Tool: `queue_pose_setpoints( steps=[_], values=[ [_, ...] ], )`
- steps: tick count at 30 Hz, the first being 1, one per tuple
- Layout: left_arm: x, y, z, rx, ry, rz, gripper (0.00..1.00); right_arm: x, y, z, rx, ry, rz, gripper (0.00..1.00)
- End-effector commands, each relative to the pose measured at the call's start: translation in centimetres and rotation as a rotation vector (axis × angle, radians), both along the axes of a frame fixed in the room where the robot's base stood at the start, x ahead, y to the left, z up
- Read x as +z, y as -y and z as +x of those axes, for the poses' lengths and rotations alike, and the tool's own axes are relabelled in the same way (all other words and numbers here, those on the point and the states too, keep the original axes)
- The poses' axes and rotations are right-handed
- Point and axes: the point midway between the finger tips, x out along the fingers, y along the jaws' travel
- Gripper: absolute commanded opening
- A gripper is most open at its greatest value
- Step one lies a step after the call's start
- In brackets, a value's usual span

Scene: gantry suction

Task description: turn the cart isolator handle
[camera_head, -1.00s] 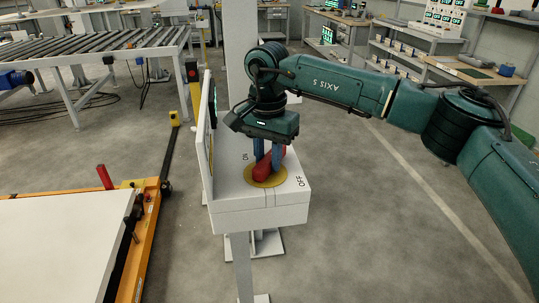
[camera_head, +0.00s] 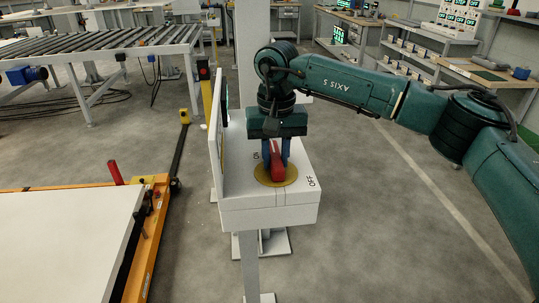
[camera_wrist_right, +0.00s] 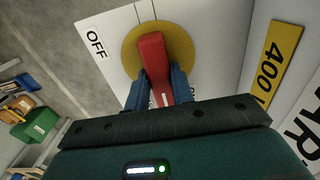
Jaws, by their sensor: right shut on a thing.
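The red isolator handle (camera_head: 277,166) stands on a yellow disc (camera_head: 263,179) on top of a white box. In the head view it runs nearly straight front to back. An ON label lies left of the disc and an OFF label to its front right. My right gripper (camera_head: 276,156) points down and its blue fingers are shut on the handle, one on each side. In the right wrist view the handle (camera_wrist_right: 152,50) sits between the fingers (camera_wrist_right: 156,88), and its far end sticks out past them. My left gripper is not in view.
The white box (camera_head: 268,217) stands on a post with an upright panel (camera_head: 216,135) along its left side. An orange cart (camera_head: 146,255) with a white top is at the lower left. A roller conveyor (camera_head: 110,45) stands behind.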

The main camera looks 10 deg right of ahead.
Motion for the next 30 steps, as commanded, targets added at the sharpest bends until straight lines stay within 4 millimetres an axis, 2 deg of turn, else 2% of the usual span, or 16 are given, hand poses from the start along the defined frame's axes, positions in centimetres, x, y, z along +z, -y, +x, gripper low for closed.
queue_pose_setpoints(
  steps=[14, 15, 22, 30],
  values=[
    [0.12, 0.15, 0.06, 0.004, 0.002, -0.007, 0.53, 0.01, 0.1, -0.11, 0.017, -0.001, 0.0, 0.0],
    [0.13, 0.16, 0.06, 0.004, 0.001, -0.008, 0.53, 0.01, 0.1, -0.11, 0.017, -0.001, 0.0, 0.26],
    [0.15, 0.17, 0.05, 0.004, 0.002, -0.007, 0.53, 0.01, 0.13, -0.07, 0.013, 0.0, 0.0, 0.45],
    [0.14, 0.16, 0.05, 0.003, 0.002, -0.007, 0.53, 0.14, 0.17, -0.05, 0.011, 0.0, 0.0, 0.45]
  ],
)
